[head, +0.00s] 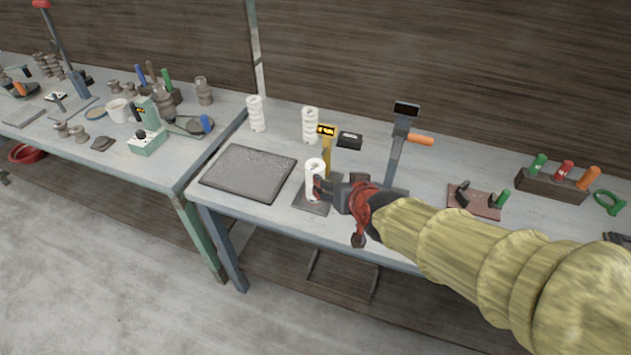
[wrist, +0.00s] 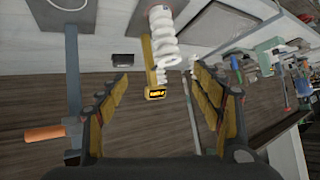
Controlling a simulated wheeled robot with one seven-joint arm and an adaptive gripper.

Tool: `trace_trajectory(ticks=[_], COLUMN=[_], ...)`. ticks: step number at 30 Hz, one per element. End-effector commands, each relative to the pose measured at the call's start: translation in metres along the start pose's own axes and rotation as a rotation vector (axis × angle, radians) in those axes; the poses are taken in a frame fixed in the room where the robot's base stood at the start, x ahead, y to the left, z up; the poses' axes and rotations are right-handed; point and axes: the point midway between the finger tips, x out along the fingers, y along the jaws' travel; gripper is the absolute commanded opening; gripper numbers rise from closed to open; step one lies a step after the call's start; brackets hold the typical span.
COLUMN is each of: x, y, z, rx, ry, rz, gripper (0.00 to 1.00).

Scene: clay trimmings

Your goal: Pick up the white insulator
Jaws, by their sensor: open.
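A white ribbed insulator (head: 315,168) stands upright on a small dark plate (head: 313,208) by the near edge of the right-hand table. It also shows between the fingers in the wrist view (wrist: 164,38), which looks upside down. My gripper (head: 322,187) is open with its fingertips at the insulator in the head view. In the wrist view the open fingers (wrist: 160,80) stand to either side with the insulator beyond them. I cannot tell whether they touch it. Two more white insulators, one at the back left (head: 256,114) and one nearer (head: 310,126), stand behind.
A yellow post with a lit display (head: 326,132) stands right behind the insulator. A black box (head: 349,139) and a grey stand with an orange handle (head: 398,145) are to the right. A dark flat slab (head: 248,173) lies left. The left table (head: 150,178) is crowded.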

Motion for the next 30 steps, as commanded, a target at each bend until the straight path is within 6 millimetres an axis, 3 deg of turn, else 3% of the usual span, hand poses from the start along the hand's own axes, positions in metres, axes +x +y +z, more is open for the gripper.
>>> trace_trajectory(ticks=[1,3,9,16,30], x=[0.026,0.054,0.111,0.131,0.167], y=[-0.008,-0.015,-0.025,-0.025,-0.019], z=[0.009,0.013,0.032,0.046,0.035], rx=[-0.004,-0.006,-0.036,-0.072,-0.075], ry=[0.026,0.083,0.237,0.336,0.351], rz=[0.002,0.017,0.090,0.154,0.162], gripper=[0.66,0.66,0.66,0.66,0.66])
